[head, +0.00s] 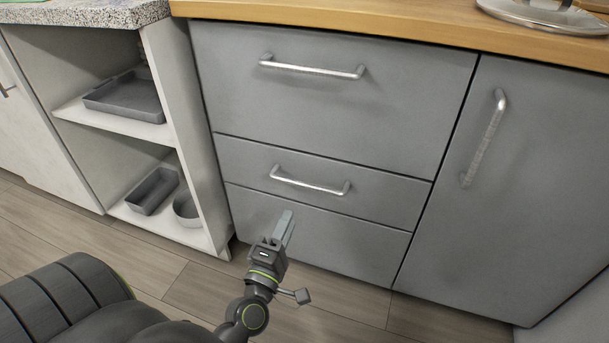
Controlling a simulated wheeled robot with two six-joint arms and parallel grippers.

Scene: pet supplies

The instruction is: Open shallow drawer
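The shallow drawer (385,190) is the narrow grey front in the middle of the cabinet, below a deeper drawer. It sits flush and closed. Its silver bar handle (308,187) runs across the front, tilting slightly down to the right. My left gripper (285,226) is in front of the lower panel, below the handle in the picture, with its fingers pointing up toward the cabinet. It appears apart from the handle and holds nothing that I can see. Its fingers overlap from this angle, so their opening is unclear. My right gripper is not in view.
A deeper drawer (330,110) with its own handle is above. A cabinet door (530,170) with a slanted handle is at the right. An open white shelf unit (190,140) holding grey trays and a round dish stands at the left. The wooden floor (190,290) is clear.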

